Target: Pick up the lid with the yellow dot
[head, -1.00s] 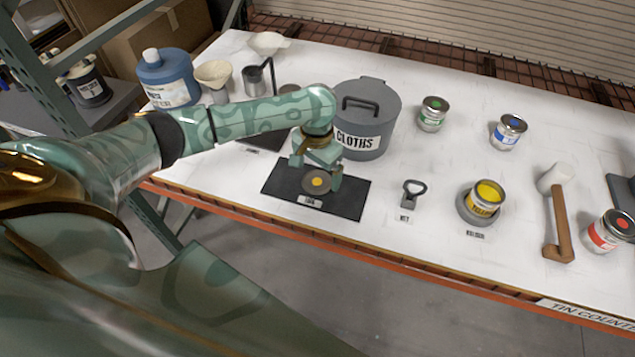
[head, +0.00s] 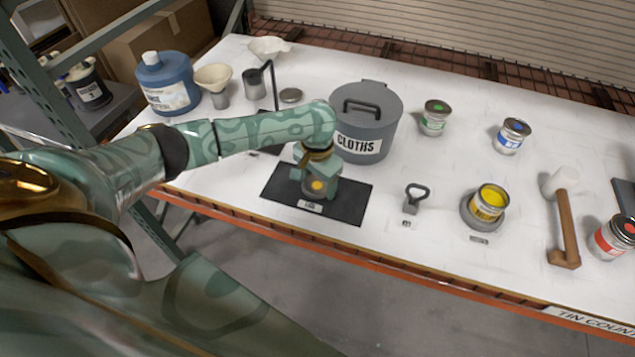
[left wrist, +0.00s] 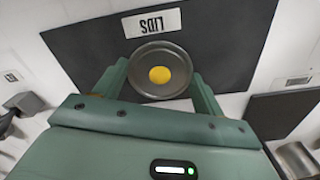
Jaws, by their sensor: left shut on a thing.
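The lid with the yellow dot (head: 317,187) is a round grey disc over the dark mat (head: 345,207) near the table's front edge. I cannot tell whether the lid still touches the mat. My right gripper is not in view.
A grey CLOTHS bin (head: 367,122) stands just behind the mat.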

